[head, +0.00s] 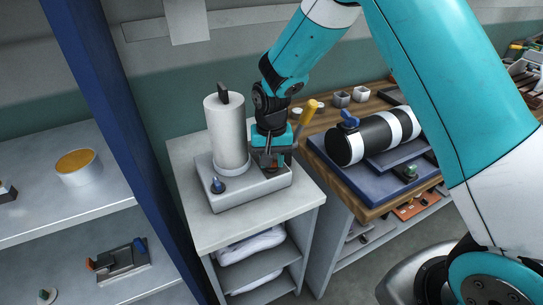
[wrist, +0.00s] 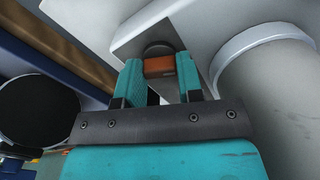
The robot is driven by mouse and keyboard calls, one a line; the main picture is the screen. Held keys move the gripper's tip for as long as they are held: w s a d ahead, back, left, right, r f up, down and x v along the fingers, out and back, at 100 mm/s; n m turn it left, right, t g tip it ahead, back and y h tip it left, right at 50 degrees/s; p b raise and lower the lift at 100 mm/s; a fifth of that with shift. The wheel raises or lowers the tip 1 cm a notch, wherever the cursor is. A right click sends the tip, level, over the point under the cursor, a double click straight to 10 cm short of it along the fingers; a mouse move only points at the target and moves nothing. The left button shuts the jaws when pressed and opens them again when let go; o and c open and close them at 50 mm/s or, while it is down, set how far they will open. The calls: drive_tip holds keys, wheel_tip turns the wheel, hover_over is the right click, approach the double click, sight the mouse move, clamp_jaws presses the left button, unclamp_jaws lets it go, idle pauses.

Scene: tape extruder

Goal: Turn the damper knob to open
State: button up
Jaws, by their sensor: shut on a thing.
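A pale grey machine (head: 240,192) with a tall white cylinder (head: 224,135) stands on the small side table. An orange-brown knob with a dark round base (wrist: 160,66) is on its grey top, right of the cylinder in the head view. My gripper (head: 268,161) points down over this knob, its teal fingers on either side of it; the knob is mostly hidden in the head view. The gripper is shut on the knob. A blue knob (head: 218,185) sits at the machine's front left. No label shows which is the damper knob.
A black-and-white cylinder (head: 374,135) with a blue knob lies on a blue base on the wooden bench to the right. A blue post (head: 100,100) and grey shelves are at left.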

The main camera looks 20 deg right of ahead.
drive_tip(key=m+p, duration=0.1)
drive_tip(key=m, duration=0.4)
drive_tip(key=shift+r+m, duration=0.1)
drive_tip(key=shift+m, duration=0.2)
drive_tip(key=m+p, duration=0.1)
drive_tip(key=m, duration=0.3)
drive_tip(key=shift+w+m, duration=0.1)
drive_tip(key=shift+m, duration=0.2)
drive_tip(key=o, duration=0.9)
drive_tip(key=shift+o, duration=0.2)
wheel_tip(320, 180, up, 17)
drive_tip(key=shift+r+b, duration=0.15)
drive_tip(key=shift+b, duration=0.25)
